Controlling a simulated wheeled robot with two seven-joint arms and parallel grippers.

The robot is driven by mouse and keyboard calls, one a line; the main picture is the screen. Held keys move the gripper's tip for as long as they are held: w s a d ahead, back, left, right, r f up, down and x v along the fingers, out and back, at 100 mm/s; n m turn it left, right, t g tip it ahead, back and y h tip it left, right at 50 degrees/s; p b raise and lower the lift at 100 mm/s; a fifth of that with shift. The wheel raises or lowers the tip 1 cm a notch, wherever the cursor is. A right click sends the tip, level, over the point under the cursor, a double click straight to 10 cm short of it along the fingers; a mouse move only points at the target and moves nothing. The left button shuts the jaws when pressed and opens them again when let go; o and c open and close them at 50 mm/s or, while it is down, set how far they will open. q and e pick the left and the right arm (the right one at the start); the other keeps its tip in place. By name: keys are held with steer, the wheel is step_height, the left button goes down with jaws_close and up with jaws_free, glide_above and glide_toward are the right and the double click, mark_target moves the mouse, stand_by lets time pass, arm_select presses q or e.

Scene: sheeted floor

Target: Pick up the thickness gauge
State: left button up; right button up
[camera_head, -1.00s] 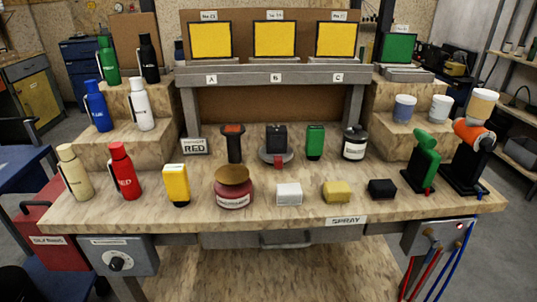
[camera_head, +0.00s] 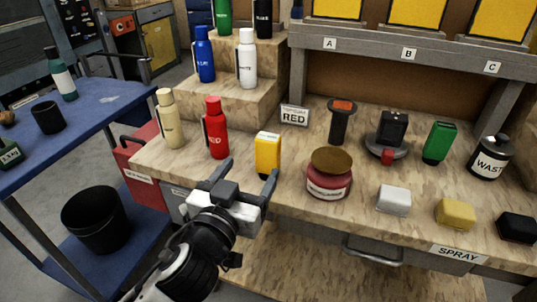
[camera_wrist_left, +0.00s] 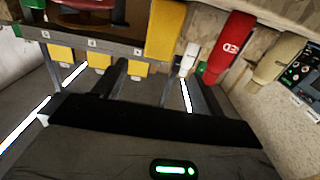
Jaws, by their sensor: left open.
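A small yellow block-shaped device with a dark lower end (camera_head: 267,153) stands upright near the bench's front edge and looks like the thickness gauge, though no label on it is readable. It also shows in the left wrist view, upside down at the top (camera_wrist_left: 166,30). My left gripper (camera_head: 246,174) is open and empty, just in front of and slightly left of the device, with its fingers pointing toward the bench. The fingers (camera_wrist_left: 145,74) do not appear to touch it. My right gripper is not in view.
A red bottle (camera_head: 216,130) stands close left of the device, with a cream bottle (camera_head: 170,120) beyond. A red jar with a brown lid (camera_head: 329,180) stands close right. A blue cart (camera_head: 95,105) stands left of the bench.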

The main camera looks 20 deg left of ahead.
mark_target(271, 136)
arm_select(q)
steer(key=w+p, duration=0.1)
steer(key=w, duration=0.6)
steer(key=shift+d, duration=0.15)
steer(key=shift+w+d+p, duration=0.15)
steer(key=shift+w+p, duration=0.35)
steer(key=shift+w, duration=2.15)
steer(key=shift+r, duration=0.1)
steer(key=c, duration=1.1)
